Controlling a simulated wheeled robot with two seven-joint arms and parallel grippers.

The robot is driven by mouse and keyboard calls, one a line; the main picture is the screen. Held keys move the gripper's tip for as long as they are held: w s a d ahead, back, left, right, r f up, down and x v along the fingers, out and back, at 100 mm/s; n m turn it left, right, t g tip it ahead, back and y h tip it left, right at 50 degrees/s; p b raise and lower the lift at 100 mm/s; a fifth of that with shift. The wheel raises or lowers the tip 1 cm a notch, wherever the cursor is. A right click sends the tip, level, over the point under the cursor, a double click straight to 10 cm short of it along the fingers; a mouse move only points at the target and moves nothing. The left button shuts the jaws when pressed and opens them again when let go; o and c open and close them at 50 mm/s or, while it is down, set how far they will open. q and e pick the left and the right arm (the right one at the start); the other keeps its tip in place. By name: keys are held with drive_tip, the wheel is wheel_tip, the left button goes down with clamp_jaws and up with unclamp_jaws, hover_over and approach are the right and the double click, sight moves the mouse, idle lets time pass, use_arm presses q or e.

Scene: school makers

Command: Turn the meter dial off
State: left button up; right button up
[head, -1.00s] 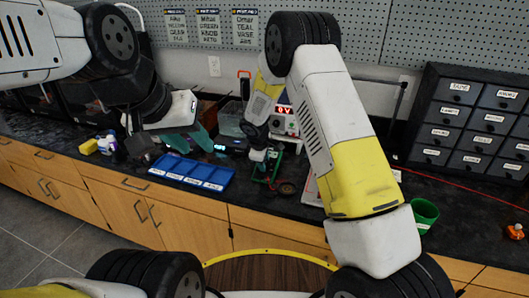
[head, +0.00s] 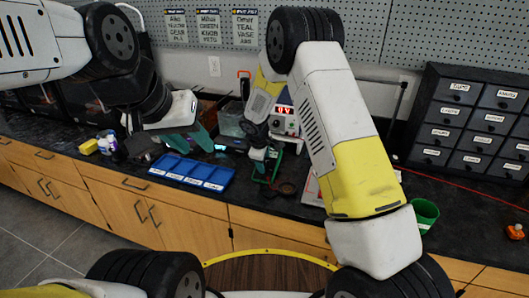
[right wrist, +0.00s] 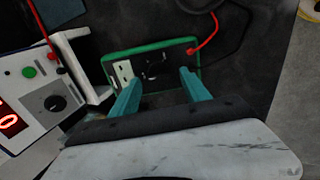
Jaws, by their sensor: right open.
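In the head view the meter's green rim (head: 277,166) shows beside my right gripper (head: 262,158). That gripper's teal fingers are apart in the right wrist view (right wrist: 158,88), with nothing clearly held. My left gripper (head: 188,140) hangs above the counter, teal fingers apart and empty.
A power supply with a red display (right wrist: 12,123) and a black knob stands left of the meter. A blue labelled tray (head: 190,172) lies on the counter. Labelled drawers (head: 470,120) and a green cup (head: 425,213) are at the right.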

drive_tip(key=v, duration=0.6)
drive_tip(key=shift+s+r, duration=0.2)
drive_tip(key=shift+r, duration=0.15)
drive_tip(key=s+d+r+m+y, duration=0.1)
drive_tip(key=s+d+r+m, duration=0.4)
drive_tip(key=r, duration=0.4)
drive_tip(key=s+d+r+m, duration=0.3)
drive_tip(key=s+d+r, duration=0.5)
drive_tip(key=r, duration=0.2)
drive_tip(key=s+d+r+m+y, duration=0.1)
drive_tip(key=s+r+m, duration=0.1)
drive_tip(key=s, duration=0.7)
drive_tip(key=s+d+r+m+t+y, duration=0.1)
drive_tip(key=s+d+r+m, duration=0.1)
drive_tip(key=s, duration=0.8)
drive_tip(key=shift+s+r+m+t, duration=0.3)
drive_tip(key=shift+r+m, duration=0.35)
drive_tip(key=shift+m, duration=0.35)
drive_tip(key=shift+d, duration=0.1)
